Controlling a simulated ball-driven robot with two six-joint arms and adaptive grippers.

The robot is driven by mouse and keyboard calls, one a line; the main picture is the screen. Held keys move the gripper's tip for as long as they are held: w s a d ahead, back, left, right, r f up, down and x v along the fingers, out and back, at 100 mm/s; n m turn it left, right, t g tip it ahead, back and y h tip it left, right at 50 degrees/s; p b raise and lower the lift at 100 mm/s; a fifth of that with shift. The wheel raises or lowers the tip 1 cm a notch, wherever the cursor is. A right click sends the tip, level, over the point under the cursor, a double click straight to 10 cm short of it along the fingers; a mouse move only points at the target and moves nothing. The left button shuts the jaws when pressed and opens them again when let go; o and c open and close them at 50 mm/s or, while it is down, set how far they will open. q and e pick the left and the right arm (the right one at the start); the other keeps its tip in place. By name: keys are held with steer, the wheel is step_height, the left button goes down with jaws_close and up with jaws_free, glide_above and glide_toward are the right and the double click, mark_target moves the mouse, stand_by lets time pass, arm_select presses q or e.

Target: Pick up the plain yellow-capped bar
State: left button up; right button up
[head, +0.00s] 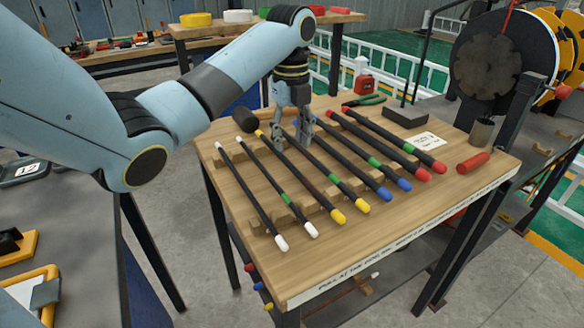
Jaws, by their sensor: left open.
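Two yellow-capped bars lie side by side on the wooden table. The left yellow-capped bar (319,196) shows no green band; its middle looks brownish. The right yellow-capped bar (345,188) has a green band. My left gripper (292,143) points down over the far half of the bars, its fingers apart. The fingers hide parts of the bars near them, and I cannot tell whether they touch any bar. My right gripper is not in view.
White-capped bars (262,208) lie to the left; blue-capped (366,179) and red-capped bars (395,155) lie to the right, close together. A dark cylinder (246,120) is near the far left corner. A red cylinder (473,162) lies at the table's right.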

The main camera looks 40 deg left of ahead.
mark_target(292, 165)
arm_select(q)
steer(key=shift+f, duration=0.7)
step_height(292, 165, down, 4)
steer(key=shift+r, duration=0.1)
steer(key=shift+f, duration=0.5)
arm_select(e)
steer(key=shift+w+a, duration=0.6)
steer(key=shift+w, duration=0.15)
arm_select(q)
steer(key=c, duration=0.5)
jaws_close()
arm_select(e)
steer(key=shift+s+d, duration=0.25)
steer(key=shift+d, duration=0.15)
arm_select(q)
steer(key=shift+r, duration=0.1)
